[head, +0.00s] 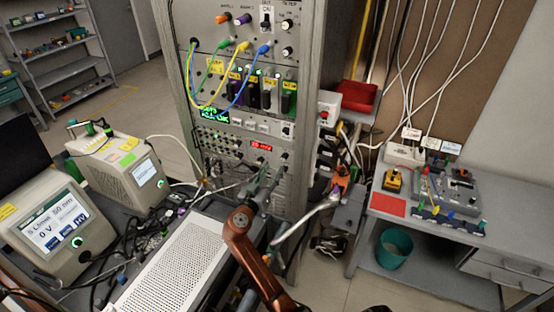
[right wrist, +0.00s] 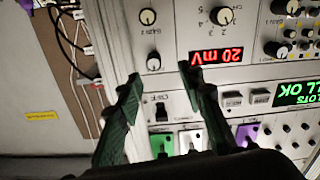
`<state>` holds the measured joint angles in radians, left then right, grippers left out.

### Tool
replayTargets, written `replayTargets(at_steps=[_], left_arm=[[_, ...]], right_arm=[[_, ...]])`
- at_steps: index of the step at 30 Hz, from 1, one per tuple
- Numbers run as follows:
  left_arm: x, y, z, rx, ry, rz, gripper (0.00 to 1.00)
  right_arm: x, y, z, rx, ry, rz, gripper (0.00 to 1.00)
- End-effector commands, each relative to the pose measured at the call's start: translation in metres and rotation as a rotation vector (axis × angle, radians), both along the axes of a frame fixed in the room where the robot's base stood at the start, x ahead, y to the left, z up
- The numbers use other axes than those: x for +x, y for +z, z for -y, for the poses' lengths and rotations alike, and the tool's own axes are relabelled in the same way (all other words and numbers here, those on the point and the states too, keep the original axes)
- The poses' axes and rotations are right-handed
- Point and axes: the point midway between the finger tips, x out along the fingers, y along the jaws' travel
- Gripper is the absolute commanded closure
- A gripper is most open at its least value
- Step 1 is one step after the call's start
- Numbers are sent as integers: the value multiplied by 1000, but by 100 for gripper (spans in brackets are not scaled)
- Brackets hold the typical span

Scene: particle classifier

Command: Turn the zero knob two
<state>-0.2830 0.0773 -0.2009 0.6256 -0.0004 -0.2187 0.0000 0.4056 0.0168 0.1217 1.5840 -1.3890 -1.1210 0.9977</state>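The module panel with the small black knobs shows upside down in the right wrist view. A black knob with a white pointer (right wrist: 153,62) sits between and just beyond my right fingertips; its label is too small to read surely. Another black knob (right wrist: 148,16) sits above it in that picture, with a small label ending in 2 between them. I cannot tell for certain which is zero knob two. My right gripper (right wrist: 160,80) is open and empty, its green-black fingers apart. In the head view my right gripper (head: 268,180) is in front of the rack's lower panel. My left gripper is not in view.
A red 20 mV display (right wrist: 216,56) is beside the knob. Patch cables hang on the upper rack (head: 225,75). A perforated white box (head: 180,265) is left of my right arm.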

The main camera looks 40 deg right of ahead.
Motion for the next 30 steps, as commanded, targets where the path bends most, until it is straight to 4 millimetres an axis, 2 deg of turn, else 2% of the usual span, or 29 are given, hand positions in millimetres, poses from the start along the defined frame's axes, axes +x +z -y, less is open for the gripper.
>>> replayTargets(at_steps=[3,6,8,11,18,20,23,30], left_arm=[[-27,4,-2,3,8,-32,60],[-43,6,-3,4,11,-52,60],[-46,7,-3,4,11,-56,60],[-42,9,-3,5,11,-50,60],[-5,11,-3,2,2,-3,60],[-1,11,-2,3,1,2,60],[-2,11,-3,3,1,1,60],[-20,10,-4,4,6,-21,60]], right_arm=[[5,3,23,-2,-9,0,65],[11,2,38,-2,-11,-1,65],[15,2,45,-2,-10,-1,65],[20,1,54,0,-9,-2,65],[24,0,59,0,-6,-1,65],[25,0,59,0,-6,-1,65],[25,0,58,1,-5,-1,65],[25,0,58,1,-4,-2,82]])
